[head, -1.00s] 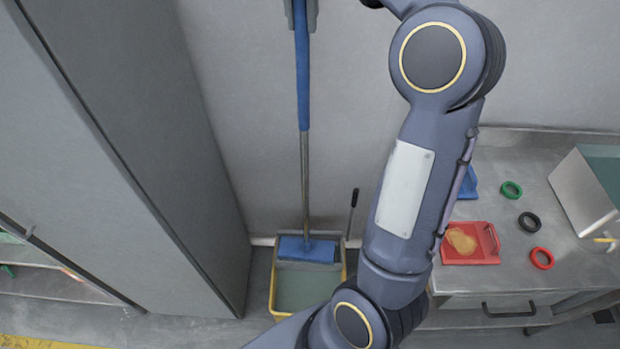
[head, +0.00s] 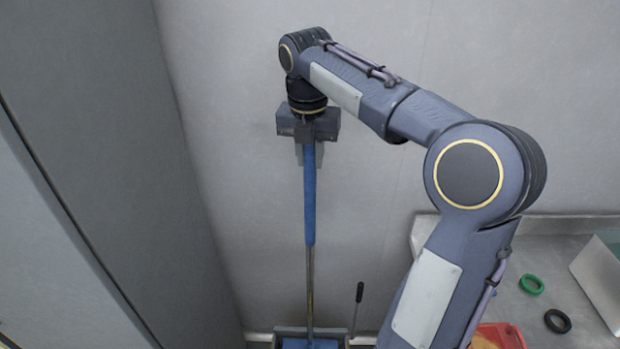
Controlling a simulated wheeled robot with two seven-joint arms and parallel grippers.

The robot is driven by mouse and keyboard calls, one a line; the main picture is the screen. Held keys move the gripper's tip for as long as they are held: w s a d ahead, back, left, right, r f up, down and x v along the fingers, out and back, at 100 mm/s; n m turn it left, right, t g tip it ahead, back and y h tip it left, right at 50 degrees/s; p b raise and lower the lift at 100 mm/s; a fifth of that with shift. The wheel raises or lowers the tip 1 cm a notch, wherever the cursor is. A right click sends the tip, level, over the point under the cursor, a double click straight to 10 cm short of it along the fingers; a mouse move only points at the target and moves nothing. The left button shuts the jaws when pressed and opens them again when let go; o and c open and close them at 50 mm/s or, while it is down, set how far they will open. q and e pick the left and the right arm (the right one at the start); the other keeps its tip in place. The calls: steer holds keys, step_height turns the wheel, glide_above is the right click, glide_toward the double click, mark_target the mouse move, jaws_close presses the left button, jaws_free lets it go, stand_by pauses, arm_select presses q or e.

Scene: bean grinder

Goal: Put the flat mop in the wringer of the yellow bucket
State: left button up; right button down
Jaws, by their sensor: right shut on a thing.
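The flat mop (head: 310,205) stands nearly upright against the pale wall, with a blue grip on top and a bare metal pole below. Its blue head (head: 310,343) shows only at the bottom edge, at the grey wringer (head: 287,331) of the bucket. The bucket's yellow body is cut off below the frame, so I cannot tell how deep the head sits. My right gripper (head: 307,138) is shut on the top of the mop's blue handle, reaching down from above. My left gripper is out of view.
A thin lever with a black grip (head: 359,292) stands right of the mop pole. A tall grey cabinet (head: 110,150) closes off the left. A metal counter at right holds a green ring (head: 531,284), a black ring (head: 557,321) and a red tray (head: 500,336).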

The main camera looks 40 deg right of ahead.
mark_target(310, 175)
steer(key=shift+f, duration=2.4)
steer(key=c, duration=1.2)
jaws_free()
steer(key=shift+f, duration=0.15)
steer(key=shift+c, duration=0.2)
step_height(310, 175, up, 12)
steer(key=a+p, duration=0.1)
steer(key=s+a+f+m+t+y, duration=0.2)
steer(key=s+a+f+m, duration=0.5)
steer(key=m, duration=0.6)
steer(key=s+a+f+m+t+y, duration=0.2)
steer(key=s+a+f+m, duration=0.6)
steer(key=s+f+m, duration=0.4)
steer(key=s+m+y, duration=0.1)
steer(key=m, duration=0.1)
steer(key=shift+f+m+t, duration=0.25)
steer(key=shift+m+t, duration=0.05)
steer(key=shift+t, duration=0.1)
